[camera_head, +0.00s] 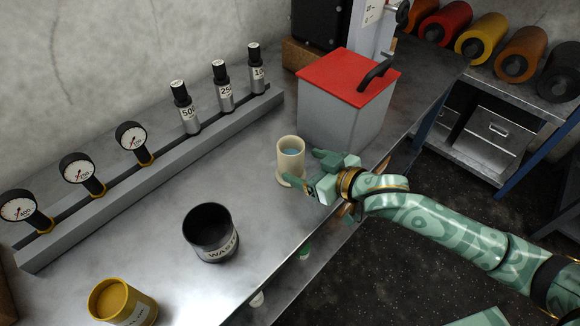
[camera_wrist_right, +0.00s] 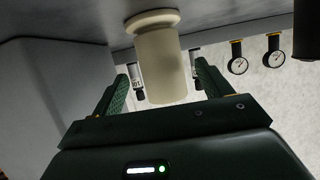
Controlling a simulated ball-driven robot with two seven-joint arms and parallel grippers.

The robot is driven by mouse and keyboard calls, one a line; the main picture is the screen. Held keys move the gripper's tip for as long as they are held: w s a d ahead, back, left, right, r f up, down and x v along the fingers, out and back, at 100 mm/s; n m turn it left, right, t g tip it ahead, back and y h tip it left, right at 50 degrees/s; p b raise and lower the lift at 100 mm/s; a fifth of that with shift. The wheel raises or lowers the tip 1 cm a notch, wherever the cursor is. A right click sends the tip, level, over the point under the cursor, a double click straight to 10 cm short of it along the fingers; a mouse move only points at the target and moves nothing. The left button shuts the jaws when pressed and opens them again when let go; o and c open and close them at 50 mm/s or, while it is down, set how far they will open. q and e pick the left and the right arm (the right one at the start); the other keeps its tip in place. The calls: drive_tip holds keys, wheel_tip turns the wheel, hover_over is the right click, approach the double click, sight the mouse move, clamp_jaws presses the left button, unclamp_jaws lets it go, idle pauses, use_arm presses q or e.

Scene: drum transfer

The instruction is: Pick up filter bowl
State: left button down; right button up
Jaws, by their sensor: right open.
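In the right wrist view the filter bowl (camera_wrist_right: 160,60) shows ahead, between the two open fingers of the right gripper (camera_wrist_right: 160,82). I cannot tell whether either finger touches it. My left gripper does not show.
A grey box with a red lid (camera_head: 345,82) stands just behind the bowl. A black waste cup (camera_head: 211,240) and a yellow cup (camera_head: 122,302) stand nearer the front. A rail (camera_head: 150,185) with gauges and labelled cylinders runs along the wall. Bare bench lies left of the bowl.

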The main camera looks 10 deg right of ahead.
sight(300, 165)
drive_tip(key=b+x, duration=0.3)
drive_tip(key=x, duration=0.2)
drive_tip(key=shift+w+a+f, duration=0.1)
drive_tip(key=shift+a+f, duration=0.05)
drive_tip(key=shift+f, duration=0.1)
drive_tip(key=shift+w+a, duration=0.1)
drive_tip(key=shift+w, duration=0.05)
drive_tip(key=shift+r, duration=0.2)
drive_tip(key=c, duration=1.5)
drive_tip(key=shift+r, duration=0.2)
